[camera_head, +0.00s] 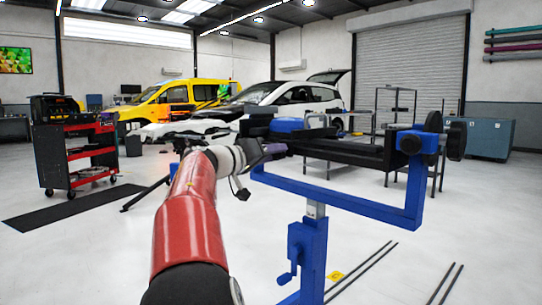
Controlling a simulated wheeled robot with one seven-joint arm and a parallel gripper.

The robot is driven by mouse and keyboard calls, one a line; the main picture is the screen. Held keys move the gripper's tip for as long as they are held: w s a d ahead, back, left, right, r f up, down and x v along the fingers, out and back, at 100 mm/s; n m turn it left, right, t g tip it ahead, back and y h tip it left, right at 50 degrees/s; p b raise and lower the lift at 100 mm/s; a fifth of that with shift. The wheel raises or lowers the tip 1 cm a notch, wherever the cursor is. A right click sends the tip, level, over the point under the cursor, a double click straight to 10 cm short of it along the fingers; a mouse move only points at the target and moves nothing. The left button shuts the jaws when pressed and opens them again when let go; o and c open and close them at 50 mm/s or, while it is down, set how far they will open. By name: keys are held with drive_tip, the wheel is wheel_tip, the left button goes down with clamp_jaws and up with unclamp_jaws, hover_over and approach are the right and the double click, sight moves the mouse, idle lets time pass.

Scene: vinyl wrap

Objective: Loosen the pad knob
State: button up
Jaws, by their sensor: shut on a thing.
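A blue stand (315,245) with a crank handle carries a black beam (345,150) with a blue pad-like part (287,125) on top near its left end. My red and white arm reaches forward to this left end. My gripper (268,151) is small in view and partly hidden by its own wrist. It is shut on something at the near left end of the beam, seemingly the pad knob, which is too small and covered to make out. Black round knobs (456,141) show at the beam's right end, apart from my gripper.
A red tool cart (75,155) stands at the left beside a black floor mat (85,200). A yellow van (175,100) and a white car (300,97) stand behind. Dark rods (360,270) lie on the floor at right. A blue-grey cabinet (487,138) stands at far right.

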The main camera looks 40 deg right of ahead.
drive_tip(key=n, duration=0.3)
drive_tip(key=shift+n+p, duration=0.3)
drive_tip(key=shift+n, duration=0.1)
drive_tip(key=n+p, duration=0.5)
drive_tip(key=n, duration=0.2)
drive_tip(key=n+p, duration=0.5)
drive_tip(key=n, duration=0.2)
drive_tip(key=n+p, duration=0.6)
drive_tip(key=n, duration=0.1)
drive_tip(key=shift+r+n, duration=0.3)
drive_tip(key=shift+w+f+n, duration=0.1)
drive_tip(key=shift+n, duration=1.5)
drive_tip(key=o, duration=1)
